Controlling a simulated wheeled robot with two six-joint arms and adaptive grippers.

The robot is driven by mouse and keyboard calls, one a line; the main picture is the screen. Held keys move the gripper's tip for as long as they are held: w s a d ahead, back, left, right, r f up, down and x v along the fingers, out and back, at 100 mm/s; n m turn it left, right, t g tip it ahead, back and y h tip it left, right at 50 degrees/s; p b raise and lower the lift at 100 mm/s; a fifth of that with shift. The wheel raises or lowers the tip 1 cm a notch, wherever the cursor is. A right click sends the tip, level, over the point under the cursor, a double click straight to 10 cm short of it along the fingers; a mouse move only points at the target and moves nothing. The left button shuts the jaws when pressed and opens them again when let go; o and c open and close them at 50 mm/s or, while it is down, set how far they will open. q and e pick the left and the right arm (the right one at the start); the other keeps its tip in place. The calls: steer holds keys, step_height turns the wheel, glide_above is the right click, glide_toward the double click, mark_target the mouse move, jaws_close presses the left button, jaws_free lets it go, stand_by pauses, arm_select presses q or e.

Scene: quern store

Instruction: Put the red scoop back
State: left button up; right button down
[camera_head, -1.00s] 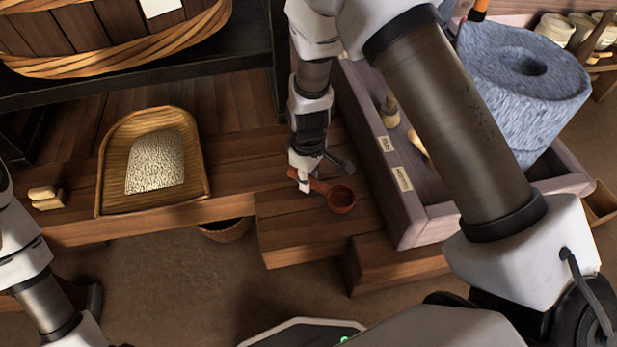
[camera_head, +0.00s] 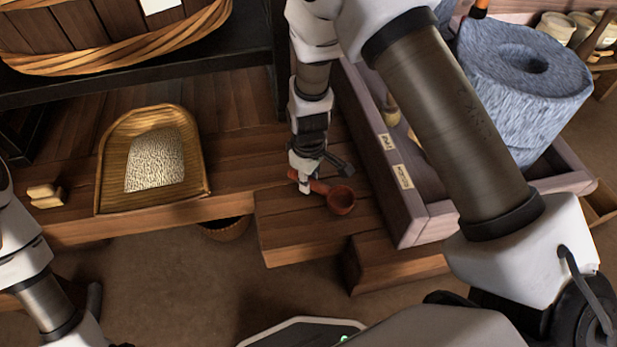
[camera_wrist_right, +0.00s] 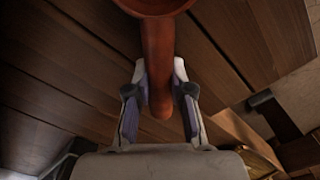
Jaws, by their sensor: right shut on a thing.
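The red scoop (camera_head: 341,200) is in my right gripper (camera_head: 305,184), over the small wooden bench section left of the stone's tray. In the right wrist view the gripper (camera_wrist_right: 160,100) is shut on the scoop's handle (camera_wrist_right: 158,60), with the bowl pointing away at the top edge. I cannot tell whether the scoop touches the boards.
A woven winnowing basket (camera_head: 104,190) with grain stands on the bench at left, beside small blocks (camera_head: 44,195). A grey millstone (camera_head: 530,80) stands in the tray. A large basket (camera_head: 120,55) sits on a dark shelf above. My right forearm hides part of the tray.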

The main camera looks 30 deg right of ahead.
steer(key=c, duration=0.9)
jaws_free()
steer(key=shift+c, duration=0.2)
step_height(320, 180, up, 12)
